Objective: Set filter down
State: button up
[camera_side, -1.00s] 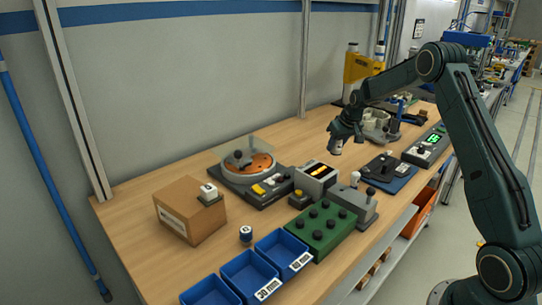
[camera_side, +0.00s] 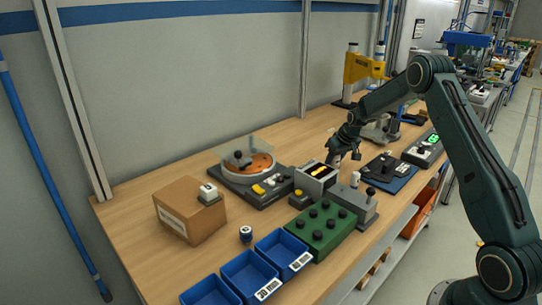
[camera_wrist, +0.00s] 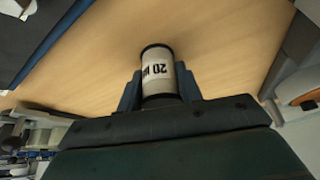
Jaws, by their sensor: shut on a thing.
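My gripper (camera_side: 343,151) is shut on the filter, a small white cylinder with dark ends. In the side view the filter (camera_side: 336,158) is small and partly hidden under my gripper, just behind the grey block device. I cannot tell whether its lower end touches the table (camera_side: 150,258).
A dark blue mat with a black fixture (camera_side: 388,172) lies to the right. Blue bins (camera_side: 250,270), a green block with black knobs (camera_side: 322,224) and a cardboard box (camera_side: 188,212) are nearer.

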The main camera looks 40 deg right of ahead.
jog(key=shift+f, duration=0.1)
jog(key=o, duration=1)
jog(key=shift+c, duration=0.2)
jog(key=v, duration=1.2)
